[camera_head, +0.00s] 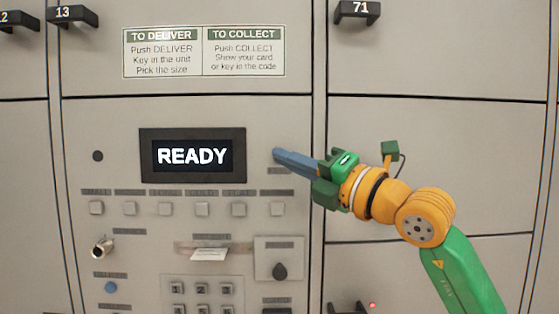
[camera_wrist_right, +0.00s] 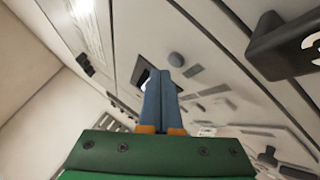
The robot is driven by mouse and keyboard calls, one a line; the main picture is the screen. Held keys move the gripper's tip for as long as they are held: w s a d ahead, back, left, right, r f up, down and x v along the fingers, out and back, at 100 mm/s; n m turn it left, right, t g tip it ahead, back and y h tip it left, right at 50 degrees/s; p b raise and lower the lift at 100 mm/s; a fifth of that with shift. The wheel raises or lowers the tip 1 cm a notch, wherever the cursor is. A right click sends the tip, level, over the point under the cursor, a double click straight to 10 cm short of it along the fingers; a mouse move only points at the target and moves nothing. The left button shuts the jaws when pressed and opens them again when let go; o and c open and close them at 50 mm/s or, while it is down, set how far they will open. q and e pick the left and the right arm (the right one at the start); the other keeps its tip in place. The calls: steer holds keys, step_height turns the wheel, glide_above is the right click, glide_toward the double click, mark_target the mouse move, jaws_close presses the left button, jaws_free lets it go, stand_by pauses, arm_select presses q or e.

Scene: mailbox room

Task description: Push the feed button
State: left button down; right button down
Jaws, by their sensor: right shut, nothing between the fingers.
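The control panel (camera_head: 262,125) has a row of small square buttons (camera_head: 202,209) under the screen, with labels too small to read. One more square button (camera_head: 277,209) stands at the right end, below a small label (camera_head: 279,171). I cannot tell which one is the feed button. My right gripper (camera_head: 277,153) is shut and empty, its blue fingers pointing left in front of the panel, right of the screen. The wrist view shows the shut fingertips (camera_wrist_right: 163,74) beside a grey oval part (camera_wrist_right: 176,59); contact cannot be told. My left gripper is not in view.
The screen (camera_head: 192,156) reads READY. Below are a keypad (camera_head: 202,288), a slot with a white paper slip (camera_head: 208,254), a dark knob (camera_head: 280,271), a metal lock (camera_head: 103,247) and a blue button (camera_head: 111,288). Dark locker handles (camera_head: 357,12) stick out; one also shows in the wrist view (camera_wrist_right: 285,45).

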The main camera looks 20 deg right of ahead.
steer(key=s+b, duration=0.1)
steer(key=s, duration=0.1)
steer(key=s+a+b, duration=0.1)
steer(key=s+b, duration=0.1)
steer(key=shift+s+a, duration=0.2)
steer(key=shift+s, duration=0.2)
stand_by(1.4)
